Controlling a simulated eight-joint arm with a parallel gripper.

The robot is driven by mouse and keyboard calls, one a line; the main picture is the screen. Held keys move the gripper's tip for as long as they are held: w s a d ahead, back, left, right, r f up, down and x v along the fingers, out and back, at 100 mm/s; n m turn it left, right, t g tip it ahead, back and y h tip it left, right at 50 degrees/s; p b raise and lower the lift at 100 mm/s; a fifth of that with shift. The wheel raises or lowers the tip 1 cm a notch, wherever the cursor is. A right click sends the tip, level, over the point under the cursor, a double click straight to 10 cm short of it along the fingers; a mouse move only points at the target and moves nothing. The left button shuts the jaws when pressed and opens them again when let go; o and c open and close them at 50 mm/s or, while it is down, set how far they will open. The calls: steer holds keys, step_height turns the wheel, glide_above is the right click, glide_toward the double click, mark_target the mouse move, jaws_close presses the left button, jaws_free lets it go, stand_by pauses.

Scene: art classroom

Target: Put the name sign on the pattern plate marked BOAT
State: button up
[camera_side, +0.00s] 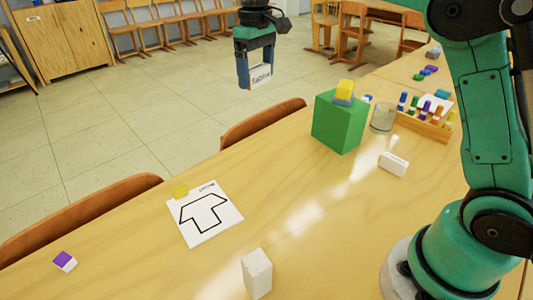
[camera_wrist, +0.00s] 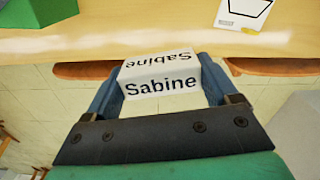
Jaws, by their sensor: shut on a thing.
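The name sign (camera_side: 261,77), a white block reading "Sabine", is between the fingers of my gripper (camera_side: 258,72). In the wrist view my gripper (camera_wrist: 162,85) is shut on its two ends, and the sign (camera_wrist: 160,84) shows "Sabine" on two faces. It hangs in the air beyond the table's far edge, above the floor. A white pattern plate (camera_side: 222,228) with a black T-like outline lies on the table at the left; its small lettering is too small to read surely. Part of it shows at the top right of the wrist view (camera_wrist: 230,18).
A yellow piece (camera_side: 180,191) sits at the plate's edge. A green box (camera_side: 340,122) carrying small blocks stands near a glass jar (camera_side: 383,117) and a wooden peg rack (camera_side: 425,126). White blocks (camera_side: 393,163) (camera_side: 257,273) and a purple-white block (camera_side: 65,261) lie apart. Chair backs (camera_side: 262,123) line the far edge.

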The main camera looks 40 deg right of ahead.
steer(key=a+r, duration=0.1)
steer(key=a, duration=0.6)
steer(key=m, duration=0.2)
glide_above(203, 210)
step_height(203, 210, down, 15)
steer(key=shift+f, duration=2.25)
steer(key=shift+f, duration=0.15)
steer(key=o, duration=1.2)
